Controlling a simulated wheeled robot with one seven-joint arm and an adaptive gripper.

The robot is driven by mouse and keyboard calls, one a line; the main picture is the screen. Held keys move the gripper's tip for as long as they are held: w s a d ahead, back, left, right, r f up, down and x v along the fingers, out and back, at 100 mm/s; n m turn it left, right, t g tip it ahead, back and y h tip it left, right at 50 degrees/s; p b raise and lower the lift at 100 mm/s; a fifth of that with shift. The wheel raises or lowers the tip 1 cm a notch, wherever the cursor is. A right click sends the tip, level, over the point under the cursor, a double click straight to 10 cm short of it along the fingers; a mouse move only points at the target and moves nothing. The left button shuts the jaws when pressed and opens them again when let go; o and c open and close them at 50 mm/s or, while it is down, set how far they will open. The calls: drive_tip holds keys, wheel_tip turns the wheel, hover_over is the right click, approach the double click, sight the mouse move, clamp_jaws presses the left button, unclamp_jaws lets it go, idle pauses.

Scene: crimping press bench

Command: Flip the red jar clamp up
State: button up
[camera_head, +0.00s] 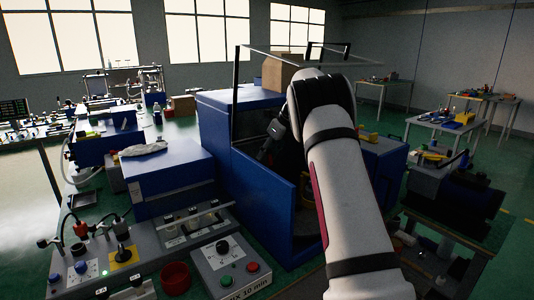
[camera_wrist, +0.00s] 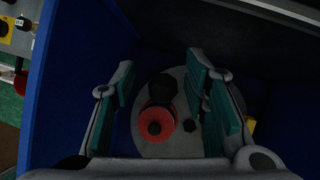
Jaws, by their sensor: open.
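A red round part (camera_wrist: 156,122), which looks like the red jar clamp, shows in the wrist view on a pale round plate (camera_wrist: 150,143) inside a blue housing. It sits beside a dark round knob (camera_wrist: 162,86). My gripper (camera_wrist: 160,78) is open, its teal-padded fingers on either side of the red part and the knob, with a gap on each side. I cannot tell how far above the red part the fingertips are. In the head view, my arm and the blue housing wall hide the red part and the fingers.
Blue housing walls (camera_head: 263,205) enclose the work space around my gripper. A control panel (camera_head: 185,227) with switches and a button box (camera_head: 231,267) stand in front at the left. A cardboard box (camera_head: 281,72) sits on top of the blue machine.

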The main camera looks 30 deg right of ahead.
drive_tip(key=shift+d+r, duration=0.1)
drive_tip(key=shift+r, duration=0.05)
drive_tip(key=s+d, duration=0.5)
drive_tip(key=s, duration=0.6)
drive_tip(key=shift+s+r, duration=0.2)
drive_tip(key=shift+r, duration=0.15)
drive_tip(key=shift+d, duration=0.15)
